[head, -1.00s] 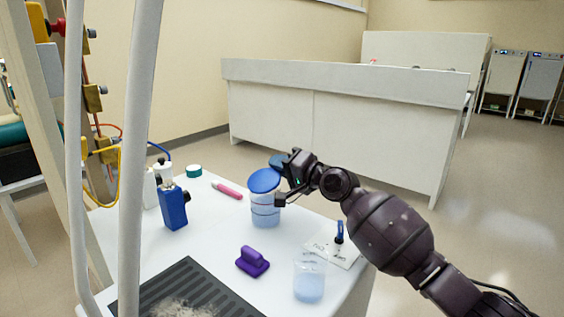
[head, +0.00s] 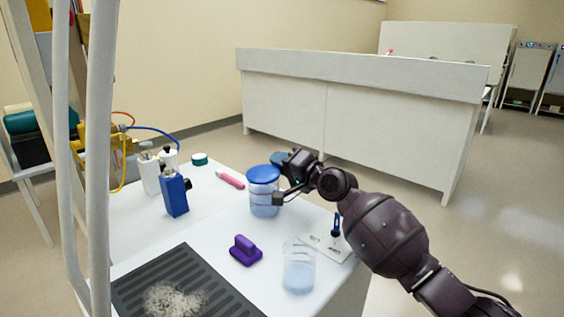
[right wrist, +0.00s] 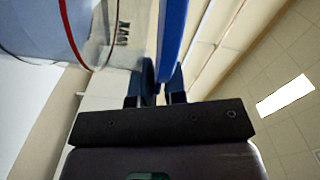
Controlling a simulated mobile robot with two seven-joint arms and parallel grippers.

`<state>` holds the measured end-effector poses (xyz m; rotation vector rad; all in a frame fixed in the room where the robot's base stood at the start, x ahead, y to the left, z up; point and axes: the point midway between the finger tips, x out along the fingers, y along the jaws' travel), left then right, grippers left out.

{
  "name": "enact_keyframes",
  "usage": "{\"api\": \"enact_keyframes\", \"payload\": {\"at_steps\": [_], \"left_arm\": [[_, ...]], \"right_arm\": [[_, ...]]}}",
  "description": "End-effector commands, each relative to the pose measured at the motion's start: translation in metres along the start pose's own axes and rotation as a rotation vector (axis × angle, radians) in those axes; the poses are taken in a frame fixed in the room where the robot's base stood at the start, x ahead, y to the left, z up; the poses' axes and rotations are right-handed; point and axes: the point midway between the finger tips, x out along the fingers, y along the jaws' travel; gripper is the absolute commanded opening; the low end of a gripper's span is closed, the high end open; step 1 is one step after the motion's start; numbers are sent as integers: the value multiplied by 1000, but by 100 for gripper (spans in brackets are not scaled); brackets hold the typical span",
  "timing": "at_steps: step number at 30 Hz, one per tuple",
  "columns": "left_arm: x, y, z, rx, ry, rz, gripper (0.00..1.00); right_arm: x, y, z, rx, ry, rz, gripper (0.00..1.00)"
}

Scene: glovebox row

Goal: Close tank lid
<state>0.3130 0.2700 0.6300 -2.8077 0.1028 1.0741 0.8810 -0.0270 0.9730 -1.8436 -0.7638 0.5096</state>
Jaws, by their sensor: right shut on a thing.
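The tank (head: 264,203) is a clear round container with pale blue liquid, standing on the white table. Its blue lid (head: 263,174) lies over the top and looks about level; I cannot tell whether it is fully seated. My right gripper (head: 283,191) is at the right side of the lid, shut on its edge. In the right wrist view, the blue lid (right wrist: 173,40) runs down between the fingertips (right wrist: 161,82), close beside the clear tank wall with its red line (right wrist: 75,35). My left gripper is not in view.
A dark ribbed mat (head: 205,278) lies in front. Pale posts (head: 101,150) rise at left.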

Motion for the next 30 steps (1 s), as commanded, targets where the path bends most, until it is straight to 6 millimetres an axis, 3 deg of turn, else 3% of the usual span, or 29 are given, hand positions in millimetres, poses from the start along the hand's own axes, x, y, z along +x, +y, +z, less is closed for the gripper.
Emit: {"api": "enact_keyframes", "payload": {"at_steps": [1, 5, 6, 10, 20, 30], "left_arm": [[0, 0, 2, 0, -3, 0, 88], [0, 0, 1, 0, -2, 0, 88], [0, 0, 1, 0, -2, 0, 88], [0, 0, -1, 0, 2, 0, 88], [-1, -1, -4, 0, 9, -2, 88], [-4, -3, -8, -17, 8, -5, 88]], "right_arm": [[0, 8, 5, -1, -9, 12, 0], [0, 8, 6, -1, -9, 12, 0], [0, 8, 6, -1, -9, 12, 14], [0, 7, 5, 1, -8, 10, 31], [-3, 2, 2, -1, -3, 3, 31], [-46, -2, 0, -4, -2, 2, 31]]}}
